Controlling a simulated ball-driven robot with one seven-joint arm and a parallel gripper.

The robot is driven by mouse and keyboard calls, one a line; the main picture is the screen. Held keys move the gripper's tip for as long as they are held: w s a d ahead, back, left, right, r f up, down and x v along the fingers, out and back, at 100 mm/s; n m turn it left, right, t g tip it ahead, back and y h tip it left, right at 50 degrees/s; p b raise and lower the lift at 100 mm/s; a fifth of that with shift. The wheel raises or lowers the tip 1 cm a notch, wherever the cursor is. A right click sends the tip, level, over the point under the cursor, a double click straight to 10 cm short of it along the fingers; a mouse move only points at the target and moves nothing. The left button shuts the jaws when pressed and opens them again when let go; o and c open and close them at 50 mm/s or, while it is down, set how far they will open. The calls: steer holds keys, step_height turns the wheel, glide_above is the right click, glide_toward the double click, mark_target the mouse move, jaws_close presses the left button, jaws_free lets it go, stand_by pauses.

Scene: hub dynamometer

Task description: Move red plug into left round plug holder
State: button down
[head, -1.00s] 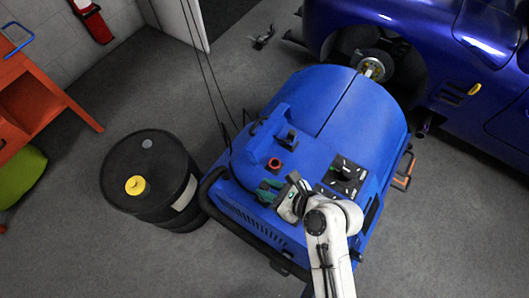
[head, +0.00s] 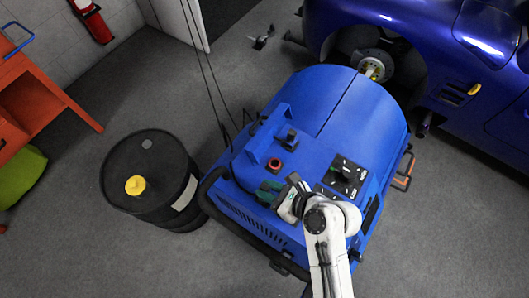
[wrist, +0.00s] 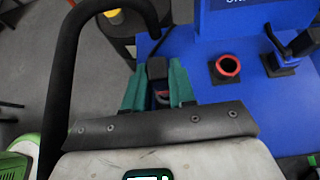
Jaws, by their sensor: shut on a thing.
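My gripper (wrist: 159,92) is shut, its teal fingers closed on a small part that is mostly hidden. In the head view my gripper (head: 270,190) is low over the front left of the blue machine (head: 340,110). A round black fitting with a red rim (wrist: 226,66) is to the right of the fingers; it also shows in the head view (head: 274,164). I cannot tell which fitting is the left holder.
A black fitting with a lever (wrist: 280,58) stands right of the red-rimmed one. A dark bar handle (wrist: 62,90) curves close along the left of my gripper. A black drum (head: 150,165) with a yellow cap stands left of the machine. A blue car (head: 460,60) is behind.

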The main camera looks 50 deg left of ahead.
steer(key=shift+f, duration=0.55)
steer(key=shift+f, duration=0.35)
steer(key=shift+f, duration=0.35)
steer(key=shift+f+b, duration=0.2)
steer(key=shift+b, duration=0.1)
steer(key=c, duration=0.8)
jaws_free()
steer(key=shift+c, duration=0.2)
steer(key=shift+d+r, duration=0.1)
steer(key=v, duration=1)
steer(key=shift+d, duration=0.25)
